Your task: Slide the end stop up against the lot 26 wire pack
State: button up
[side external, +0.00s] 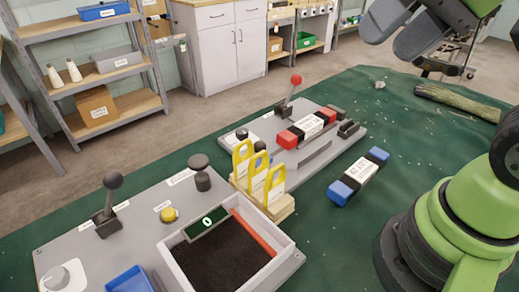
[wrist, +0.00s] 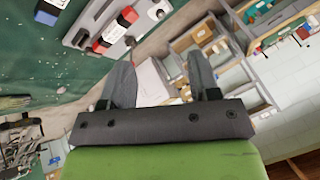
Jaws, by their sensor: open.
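My gripper (side external: 398,28) hangs at the upper right of the side view, high above the green table and apart from everything on it. Its two grey fingers are spread with nothing between them, and they also show in the wrist view (wrist: 160,72). A wire pack with red ends (side external: 306,128), black bands and a white label lies on the grey fixture plate. A wire pack with blue ends (side external: 358,177) lies on the table in front of the plate. Their lot numbers are too small to read surely. A dark block (side external: 348,129), seemingly the end stop, sits beyond the red pack's right end.
The fixture plate (side external: 345,150) carries a red-knobbed lever (side external: 295,80) behind the red pack. Yellow arched tags (side external: 274,185) stand at its left. A control panel with an open tray (side external: 165,248) is at front left.

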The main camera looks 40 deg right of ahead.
jog(key=w+m+g, duration=0.3)
jog(key=w, duration=0.5)
jog(key=m+g+h, duration=0.2)
jog(key=m+g, duration=0.2)
jog(key=m, duration=0.1)
send_over(260, 148)
jog(key=d, duration=0.1)
notch_tip(260, 148, down, 10)
jog(key=f+m, duration=0.1)
jog(key=f, duration=0.5)
jog(key=f+m+g, duration=0.1)
jog(key=f, duration=0.5)
jog(key=w+f, duration=0.1)
jog(key=f, duration=0.5)
jog(key=shift+a+f+m+g, duration=0.1)
jog(key=shift+m+g, duration=0.2)
jog(key=shift+m, duration=0.1)
jog(key=shift+c, duration=0.2)
